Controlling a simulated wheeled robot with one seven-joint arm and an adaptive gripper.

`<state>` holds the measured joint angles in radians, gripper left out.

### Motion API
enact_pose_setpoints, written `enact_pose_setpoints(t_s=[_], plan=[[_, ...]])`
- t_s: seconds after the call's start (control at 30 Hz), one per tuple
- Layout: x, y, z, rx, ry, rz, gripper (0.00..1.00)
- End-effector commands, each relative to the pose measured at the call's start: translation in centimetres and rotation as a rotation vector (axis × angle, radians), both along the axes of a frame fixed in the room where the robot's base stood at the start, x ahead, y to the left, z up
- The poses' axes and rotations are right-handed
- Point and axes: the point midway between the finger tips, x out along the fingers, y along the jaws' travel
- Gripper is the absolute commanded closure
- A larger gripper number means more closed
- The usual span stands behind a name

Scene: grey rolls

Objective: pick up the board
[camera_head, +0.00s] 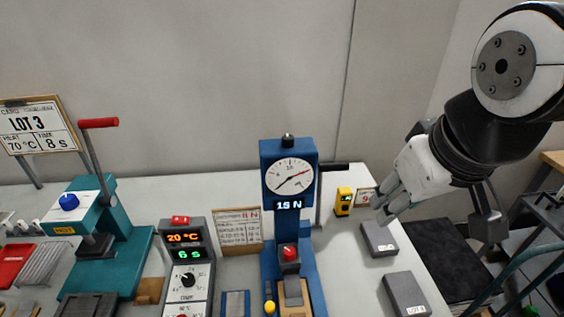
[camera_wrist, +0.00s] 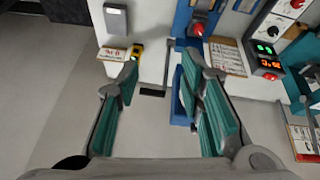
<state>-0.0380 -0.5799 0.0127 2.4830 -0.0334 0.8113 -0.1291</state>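Several things could be the board, and I cannot tell which is meant. A framed LOT 3 board (camera_head: 38,125) stands at the far left. A brown board with a printed sheet (camera_head: 238,228) leans beside the blue force stand (camera_head: 272,160); it also shows in the wrist view (camera_wrist: 227,58). A small tan and grey piece (camera_head: 293,292) lies on the stand's base. My gripper (camera_head: 383,208) is above the right side of the bench, apart from all of these. In the wrist view my gripper (camera_wrist: 160,70) has its teal fingers spread with nothing held between them.
Two grey blocks (camera_head: 379,239) (camera_head: 406,294) lie on the bench's right. A yellow device (camera_head: 343,201) and small card (camera_head: 364,197) stand near my gripper. The stand's black lever handle (camera_head: 335,167) sticks out rightward. A teal press (camera_head: 105,235) and control box (camera_head: 186,262) are left.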

Motion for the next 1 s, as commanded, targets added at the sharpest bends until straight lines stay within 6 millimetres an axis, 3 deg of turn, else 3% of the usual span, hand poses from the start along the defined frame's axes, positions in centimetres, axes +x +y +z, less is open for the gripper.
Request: enact_pose_setpoints(t_s=[0.2,0.5,0.8,1.0], plan=[[3.7,2.0,-4.5,-0.124,0.109,0.287,0.65],[6.6,5.8,-12.8,-0.246,0.230,0.714,0.65],[5.8,10.0,-22.6,-0.298,0.326,1.152,0.65],[4.2,11.8,-27.2,-0.299,0.356,1.349,0.65]])
